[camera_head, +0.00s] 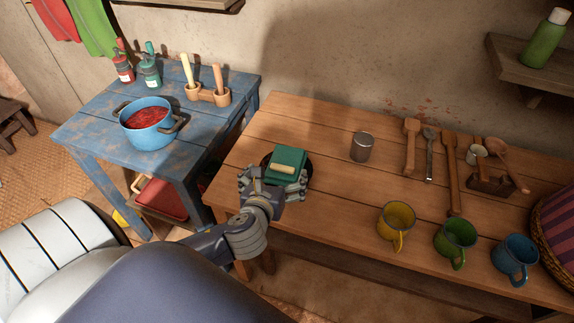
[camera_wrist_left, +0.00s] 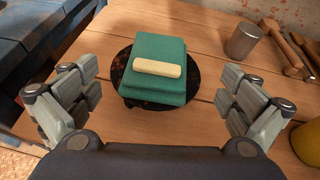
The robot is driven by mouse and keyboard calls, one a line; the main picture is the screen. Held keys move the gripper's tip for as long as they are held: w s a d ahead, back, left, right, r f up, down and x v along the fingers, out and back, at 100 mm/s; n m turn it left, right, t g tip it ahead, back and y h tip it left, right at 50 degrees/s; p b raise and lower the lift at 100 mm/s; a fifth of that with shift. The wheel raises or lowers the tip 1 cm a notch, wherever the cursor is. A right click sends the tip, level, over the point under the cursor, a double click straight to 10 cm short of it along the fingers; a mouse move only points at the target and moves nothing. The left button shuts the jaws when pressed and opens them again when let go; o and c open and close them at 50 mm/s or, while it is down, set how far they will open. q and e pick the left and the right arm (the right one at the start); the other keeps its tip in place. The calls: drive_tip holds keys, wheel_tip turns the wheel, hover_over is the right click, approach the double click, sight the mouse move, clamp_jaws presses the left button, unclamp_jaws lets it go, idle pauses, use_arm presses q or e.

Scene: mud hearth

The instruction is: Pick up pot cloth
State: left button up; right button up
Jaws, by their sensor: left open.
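The pot cloth looks like a folded green cloth (camera_head: 287,160) with a pale bar on top. It lies on a dark round plate (camera_head: 266,162) near the left end of the wooden table. In the left wrist view the cloth (camera_wrist_left: 156,85) is centred ahead of the fingers, on the dark plate (camera_wrist_left: 122,72). My left gripper (camera_head: 273,182) is at the near side of the cloth. In the left wrist view the gripper (camera_wrist_left: 160,105) is open, one finger on each side and apart from the cloth. My right gripper is not in view.
A metal cup (camera_head: 362,147) stands right of the cloth. Yellow (camera_head: 397,222), green (camera_head: 455,238) and blue (camera_head: 514,256) mugs line the table's front. Wooden utensils (camera_head: 452,180) lie behind them. A blue table (camera_head: 95,128) with a pot of red food (camera_head: 147,122) stands left.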

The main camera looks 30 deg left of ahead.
sight(286, 161)
use_arm(q)
drive_tip(key=shift+m, duration=0.5)
drive_tip(key=x, duration=0.5)
drive_tip(key=shift+w+r, duration=0.15)
drive_tip(key=shift+r, duration=0.15)
drive_tip(key=shift+f+x, duration=0.25)
drive_tip(key=shift+x, duration=1.25)
drive_tip(key=shift+f+x, duration=0.3)
drive_tip(key=shift+x, duration=1.2)
drive_tip(key=shift+s+d+r, duration=0.1)
drive_tip(key=shift+s+d, duration=0.05)
drive_tip(key=shift+s, duration=0.05)
drive_tip(key=c, duration=1)
